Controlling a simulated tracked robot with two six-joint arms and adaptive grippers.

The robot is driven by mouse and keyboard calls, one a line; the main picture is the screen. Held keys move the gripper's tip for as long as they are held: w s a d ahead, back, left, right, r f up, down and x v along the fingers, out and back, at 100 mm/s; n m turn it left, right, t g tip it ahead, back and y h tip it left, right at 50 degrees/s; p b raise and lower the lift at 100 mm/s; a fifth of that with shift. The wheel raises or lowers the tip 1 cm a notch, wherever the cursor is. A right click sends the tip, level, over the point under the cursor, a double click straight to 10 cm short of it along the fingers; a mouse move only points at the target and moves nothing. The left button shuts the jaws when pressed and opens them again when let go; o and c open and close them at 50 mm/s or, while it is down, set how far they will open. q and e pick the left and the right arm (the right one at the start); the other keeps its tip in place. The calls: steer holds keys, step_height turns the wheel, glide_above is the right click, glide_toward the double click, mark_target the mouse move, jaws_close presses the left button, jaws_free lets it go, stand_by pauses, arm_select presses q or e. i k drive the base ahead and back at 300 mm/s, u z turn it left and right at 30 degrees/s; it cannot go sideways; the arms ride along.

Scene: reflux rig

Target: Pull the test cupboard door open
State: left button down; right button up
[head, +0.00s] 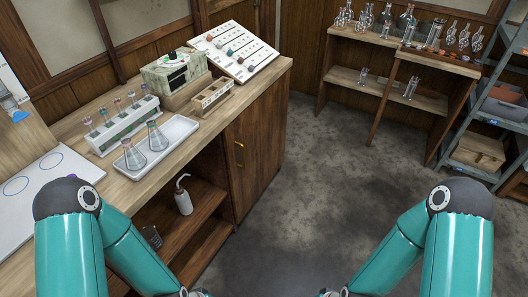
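The cupboard door (262,148) is a brown wooden panel under the right end of the long bench. It looks shut, flush with the cabinet front. My teal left arm comes in at the bottom left and my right arm at the bottom right. Both arms bend down toward the bottom middle, in front of and well apart from the door. Both grippers are below the picture edge, so I cannot see their fingers.
Open shelves left of the door hold a white wash bottle (183,196) and a glass beaker (151,236). The bench top (105,176) carries a white tray (185,124) with two flasks. The floor (320,190) before the door is clear. A glassware shelf (350,81) stands behind.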

mark_target(254, 141)
steer(key=z, duration=0.15)
steer(key=i, duration=0.75)
steer(key=u, duration=1.9)
steer(key=k, duration=1.2)
steer(key=z, duration=1.2)
steer(key=i, duration=0.7)
steer(key=u, duration=0.25)
